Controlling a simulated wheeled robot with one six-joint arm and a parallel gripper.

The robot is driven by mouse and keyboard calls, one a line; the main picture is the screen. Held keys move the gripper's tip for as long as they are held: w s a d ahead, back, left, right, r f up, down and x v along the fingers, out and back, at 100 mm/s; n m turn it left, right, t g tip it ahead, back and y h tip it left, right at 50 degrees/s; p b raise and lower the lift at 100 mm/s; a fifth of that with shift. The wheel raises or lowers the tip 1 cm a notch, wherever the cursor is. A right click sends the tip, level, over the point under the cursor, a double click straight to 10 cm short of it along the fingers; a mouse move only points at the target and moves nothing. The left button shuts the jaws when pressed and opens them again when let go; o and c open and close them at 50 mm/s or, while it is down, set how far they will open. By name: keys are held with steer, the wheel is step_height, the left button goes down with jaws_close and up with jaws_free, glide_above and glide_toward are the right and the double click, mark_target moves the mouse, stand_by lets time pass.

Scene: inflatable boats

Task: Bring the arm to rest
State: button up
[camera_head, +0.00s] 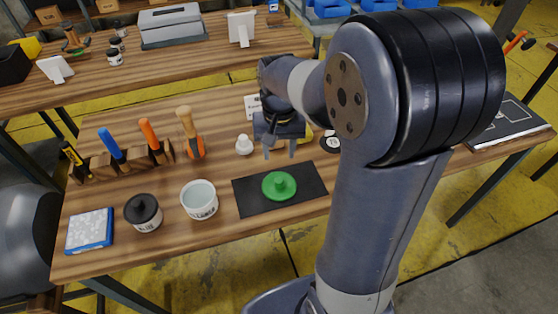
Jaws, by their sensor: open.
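My arm rises on the right side of the view and bends over to the left. My gripper (279,152) hangs above the wooden workbench (235,112), its fingers pointing down. Its two fingers are apart, with nothing visible between them. It is behind a black mat (248,203) that carries a green round piece with a knob (279,186). A white knobbed piece (244,145) stands just left of the gripper. A yellow thing behind the gripper is mostly hidden.
On the bench are a tool rack (103,168), a white open jar (199,201), a black-lidded jar (144,213) and a blue-edged pad (90,231). A second bench (193,62) stands behind with a grey toolbox (170,26). A dark board (508,122) lies at the right.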

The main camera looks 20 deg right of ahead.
mark_target(279, 180)
steer(key=shift+r, duration=0.65)
step_height(279, 180, down, 12)
steer(key=shift+s+f+b, duration=0.1)
steer(key=shift+f+b, duration=0.1)
steer(key=shift+b, duration=0.25)
step_height(279, 180, up, 3)
steer(key=shift+f, duration=0.2)
steer(key=shift+r, duration=0.35)
steer(key=shift+f, duration=0.1)
